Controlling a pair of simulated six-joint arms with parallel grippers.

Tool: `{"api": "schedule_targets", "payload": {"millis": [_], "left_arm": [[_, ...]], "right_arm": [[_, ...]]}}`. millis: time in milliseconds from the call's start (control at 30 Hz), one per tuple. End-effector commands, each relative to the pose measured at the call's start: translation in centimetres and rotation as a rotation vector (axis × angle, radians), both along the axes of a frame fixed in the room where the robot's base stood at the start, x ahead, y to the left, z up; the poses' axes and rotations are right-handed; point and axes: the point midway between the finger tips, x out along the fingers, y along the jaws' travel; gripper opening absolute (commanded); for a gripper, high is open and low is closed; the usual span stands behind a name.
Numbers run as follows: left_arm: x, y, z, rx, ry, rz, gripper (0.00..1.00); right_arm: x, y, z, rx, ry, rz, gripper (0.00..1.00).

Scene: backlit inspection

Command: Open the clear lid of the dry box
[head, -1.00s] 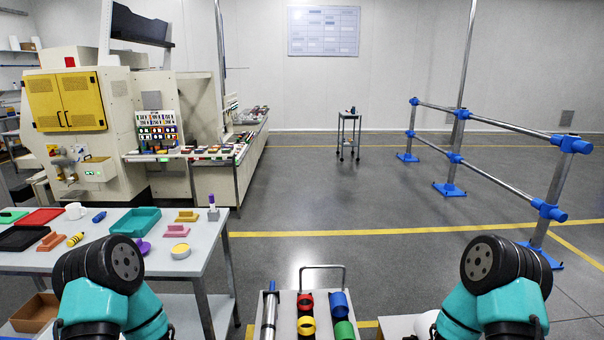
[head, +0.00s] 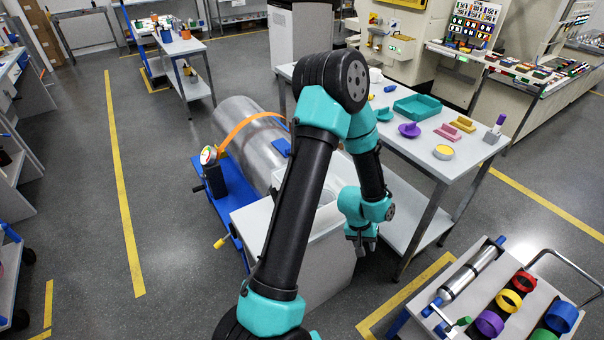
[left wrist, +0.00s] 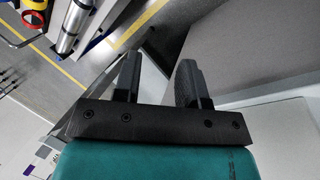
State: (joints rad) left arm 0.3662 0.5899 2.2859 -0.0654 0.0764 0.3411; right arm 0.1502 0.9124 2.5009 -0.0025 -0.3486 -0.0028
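My left gripper (head: 362,246) hangs at the right side of a white cabinet (head: 318,268). In the left wrist view its two dark fingers (left wrist: 158,72) stand apart with nothing between them. A pale, box-like shape (head: 332,212) shows on the cabinet top, mostly behind my left arm. It may be the dry box, but I cannot make out a clear lid or its state. Pale grey surfaces (left wrist: 270,45) lie beyond the fingers in the left wrist view; I cannot tell which part they are. My right gripper is not in view.
A worktable (head: 470,150) with a teal tray (head: 418,107) is to the right. A cart (head: 485,290) with coloured rings is at lower right.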

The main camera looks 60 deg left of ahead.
Motion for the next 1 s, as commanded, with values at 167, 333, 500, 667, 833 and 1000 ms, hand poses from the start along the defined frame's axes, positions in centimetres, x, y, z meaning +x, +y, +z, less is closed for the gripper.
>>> {"api": "schedule_targets", "payload": {"millis": [167,333,500,667,833,1000], "left_arm": [[0.4,8.1,5.9,0.017,0.019,0.219,0.38],[-0.9,14.5,11.6,0.032,0.044,0.412,0.38],[-3.9,20.7,18.2,0.053,0.066,0.615,0.38],[-8.0,25.4,24.6,0.075,0.087,0.805,0.38],[-10.8,27.5,28.4,0.085,0.102,0.919,0.38],[-11.1,27.7,28.9,0.086,0.108,0.934,0.38]], "right_arm": [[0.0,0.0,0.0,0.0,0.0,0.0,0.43],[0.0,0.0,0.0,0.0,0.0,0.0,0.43],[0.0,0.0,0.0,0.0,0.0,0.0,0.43],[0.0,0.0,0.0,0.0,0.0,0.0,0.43],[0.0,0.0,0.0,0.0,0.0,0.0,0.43],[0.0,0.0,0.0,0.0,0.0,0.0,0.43]]}}
